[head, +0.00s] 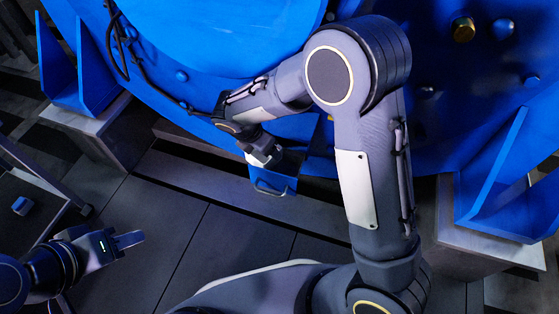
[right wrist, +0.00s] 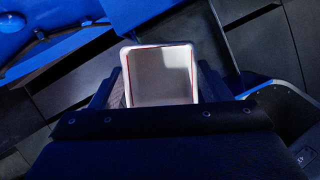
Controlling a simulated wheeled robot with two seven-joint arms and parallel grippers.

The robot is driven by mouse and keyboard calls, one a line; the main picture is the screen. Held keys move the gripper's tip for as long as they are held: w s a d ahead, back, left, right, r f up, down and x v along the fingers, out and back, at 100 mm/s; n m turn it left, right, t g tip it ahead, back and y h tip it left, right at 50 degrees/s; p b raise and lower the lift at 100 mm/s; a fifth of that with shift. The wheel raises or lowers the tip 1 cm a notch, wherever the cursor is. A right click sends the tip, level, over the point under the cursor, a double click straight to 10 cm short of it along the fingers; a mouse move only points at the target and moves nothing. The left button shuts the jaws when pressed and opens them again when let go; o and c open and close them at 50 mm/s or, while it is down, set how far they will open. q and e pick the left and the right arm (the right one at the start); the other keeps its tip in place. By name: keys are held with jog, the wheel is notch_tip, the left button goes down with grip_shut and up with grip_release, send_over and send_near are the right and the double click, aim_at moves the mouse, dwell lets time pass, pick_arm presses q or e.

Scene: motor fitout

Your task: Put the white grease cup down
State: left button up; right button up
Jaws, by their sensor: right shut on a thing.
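The white grease cup (right wrist: 162,88) shows in the right wrist view as an open, square-rimmed container with a thin red line along its edge. Its inside looks empty. My right gripper (right wrist: 160,90) is shut on it, with a dark finger on either side. The cup is hard to make out there. My left gripper (head: 128,239) is low at the left, over the floor, apart from everything; its finger gap is unclear.
The blue motor housing (head: 230,35) fills the top, with blue upright brackets at left (head: 73,75) and right (head: 500,185) on grey blocks. A dark cart (head: 22,235) with a small blue piece (head: 22,205) stands at left. The tiled floor (head: 180,230) between is clear.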

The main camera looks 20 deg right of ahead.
aim_at(279, 171)
jog(key=s+d, duration=0.2)
jog(key=d, duration=0.1)
jog(key=shift+s+d+b, duration=0.1)
jog(key=shift+b, duration=0.3)
jog(key=f+b, duration=0.2)
jog(key=f, duration=0.1)
jog(key=shift+s+d+f+b, duration=0.15)
jog(key=shift+d+f+b, duration=0.05)
jog(key=shift+f+b, duration=0.1)
jog(key=shift+f, duration=0.15)
jog(key=o, duration=1.1)
jog(key=shift+c, duration=0.2)
